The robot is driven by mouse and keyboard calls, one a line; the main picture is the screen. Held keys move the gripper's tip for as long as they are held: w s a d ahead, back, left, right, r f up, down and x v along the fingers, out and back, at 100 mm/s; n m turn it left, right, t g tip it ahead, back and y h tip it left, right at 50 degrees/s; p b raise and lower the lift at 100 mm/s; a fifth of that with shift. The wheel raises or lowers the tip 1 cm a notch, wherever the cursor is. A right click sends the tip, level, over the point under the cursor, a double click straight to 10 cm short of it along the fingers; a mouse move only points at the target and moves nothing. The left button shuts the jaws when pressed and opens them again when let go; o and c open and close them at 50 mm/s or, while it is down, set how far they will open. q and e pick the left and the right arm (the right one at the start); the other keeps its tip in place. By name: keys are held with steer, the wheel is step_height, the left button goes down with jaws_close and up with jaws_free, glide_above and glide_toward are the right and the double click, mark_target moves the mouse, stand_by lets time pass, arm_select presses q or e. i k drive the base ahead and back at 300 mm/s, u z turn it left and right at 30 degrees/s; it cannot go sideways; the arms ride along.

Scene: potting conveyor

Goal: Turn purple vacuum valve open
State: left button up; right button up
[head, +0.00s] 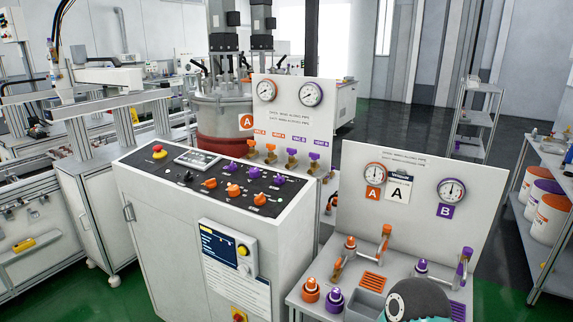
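Two small valves with purple handles stand at the foot of the upright white gauge panel, behind the black control console. The left purple valve (292,153) is below a purple label that seems to read VAC B. The right purple valve (314,157) is below a label that seems to read VENT B. The handles are too small to tell whether either valve is open or closed. Two orange-handled valves (270,149) stand to their left. Neither of my grippers is in view.
The white console (190,245) with orange and purple knobs stands in front of the valves. To the right, a lower bench (325,275) carries larger orange and purple valves (465,262) before a second gauge panel (420,170). A grey rounded part covers some of its front edge.

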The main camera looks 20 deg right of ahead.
mark_target(292, 152)
steer(key=u, duration=1.1)
steer(key=i, duration=2.8)
steer(key=z, duration=2.1)
